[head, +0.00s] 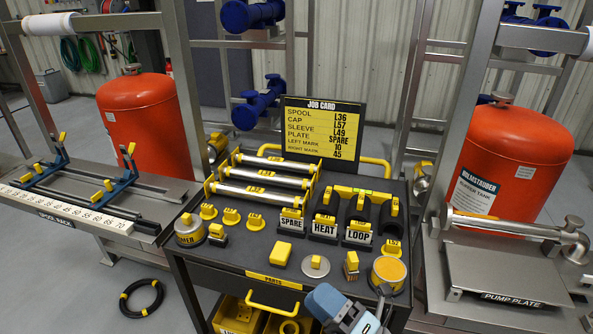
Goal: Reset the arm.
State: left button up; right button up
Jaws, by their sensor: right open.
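My right gripper (372,314) shows at the bottom edge of the head view, at the front edge of the black cart top. It is blue-grey, open, and holds nothing that I can see. Its lower part is cut off by the frame. The round yellow-topped part (388,273) stands on the cart just beyond it. My left gripper is not in view.
The cart carries three silver spools (265,177), yellow caps (231,217), label blocks (291,222) and a job card (322,132). The spool rack (70,212) stands left, the pump plate (510,270) right. Red tanks (140,110) stand behind. A black hose coil (141,299) lies on the floor.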

jog(key=s+d+f+m+g+h, duration=0.1)
jog(key=s+d+f+m+h, duration=0.3)
jog(key=f+m, duration=0.45)
jog(key=s+d+f+m+h, duration=0.3)
jog(key=d+f+m+h, duration=0.3)
jog(key=m, duration=0.4)
jog(key=s+d+f+m+g+h, duration=0.1)
jog(key=s+d+f+m+h, duration=0.3)
jog(key=f+m, duration=0.55)
pick_arm(q)
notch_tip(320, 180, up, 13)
jog(key=p, duration=1.4)
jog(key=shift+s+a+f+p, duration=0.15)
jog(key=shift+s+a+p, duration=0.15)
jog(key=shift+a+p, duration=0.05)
pick_arm(e)
notch_tip(320, 180, up, 12)
jog(key=d+h, duration=0.1)
jog(key=shift+s+d, duration=0.2)
jog(key=shift+s, duration=0.25)
